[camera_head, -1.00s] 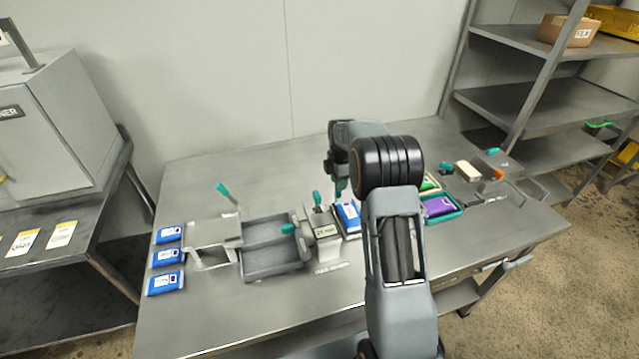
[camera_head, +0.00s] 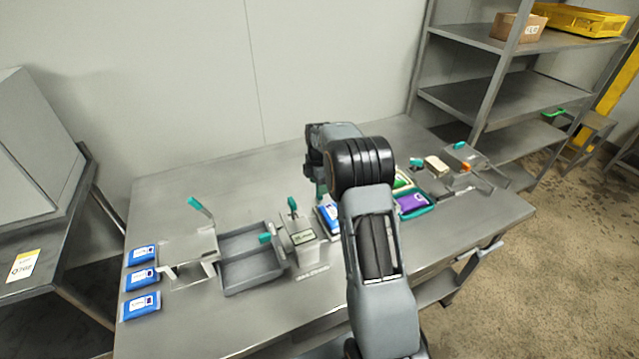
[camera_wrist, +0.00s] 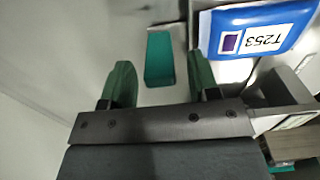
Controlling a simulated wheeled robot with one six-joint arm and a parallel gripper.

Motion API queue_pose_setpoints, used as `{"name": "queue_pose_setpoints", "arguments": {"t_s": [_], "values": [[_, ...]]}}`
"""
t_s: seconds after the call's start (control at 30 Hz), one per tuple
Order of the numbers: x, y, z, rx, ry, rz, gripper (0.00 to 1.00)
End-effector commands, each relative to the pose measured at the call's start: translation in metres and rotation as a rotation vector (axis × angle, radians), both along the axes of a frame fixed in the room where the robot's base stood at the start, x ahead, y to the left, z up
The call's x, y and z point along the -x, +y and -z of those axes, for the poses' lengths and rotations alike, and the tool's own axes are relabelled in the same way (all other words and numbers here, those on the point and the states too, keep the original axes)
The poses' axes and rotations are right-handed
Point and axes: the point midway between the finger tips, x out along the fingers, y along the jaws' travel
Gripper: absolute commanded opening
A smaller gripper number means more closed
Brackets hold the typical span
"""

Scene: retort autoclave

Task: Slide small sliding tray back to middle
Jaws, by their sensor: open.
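A blue pouch marked T253 (camera_wrist: 258,28) lies on a light metal surface in the wrist view; in the head view a blue pouch (camera_head: 327,214) lies beside my arm. I cannot tell for sure which part is the small sliding tray. A teal handle block (camera_wrist: 159,58) stands between the two green fingers of my gripper (camera_wrist: 160,68). The gripper is open around the handle, and contact is not clear. In the head view my arm hides most of the gripper and the handle.
Several blue pouches (camera_head: 140,280) lie at the table's left end. A green-rimmed tray (camera_head: 418,212) holds a purple pouch (camera_head: 411,202).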

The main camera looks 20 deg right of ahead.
Motion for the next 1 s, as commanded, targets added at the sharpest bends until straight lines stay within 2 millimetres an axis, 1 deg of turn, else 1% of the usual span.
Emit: {"name": "queue_pose_setpoints", "arguments": {"t_s": [0.07,0.17,0.27,0.5,0.7,0.8,1.0], "values": [[0.000,0.000,-0.004,0.000,-0.001,0.000,0.55],[-0.001,0.000,-0.015,0.001,-0.004,0.000,0.55],[-0.001,0.000,-0.033,0.001,-0.005,0.000,0.55],[-0.001,0.000,-0.083,0.001,-0.005,0.000,0.55],[0.000,0.000,-0.116,0.001,-0.004,0.000,0.55],[-0.001,0.000,-0.127,0.001,-0.003,0.000,0.55],[0.000,0.000,-0.137,0.000,-0.001,0.000,0.55]]}}
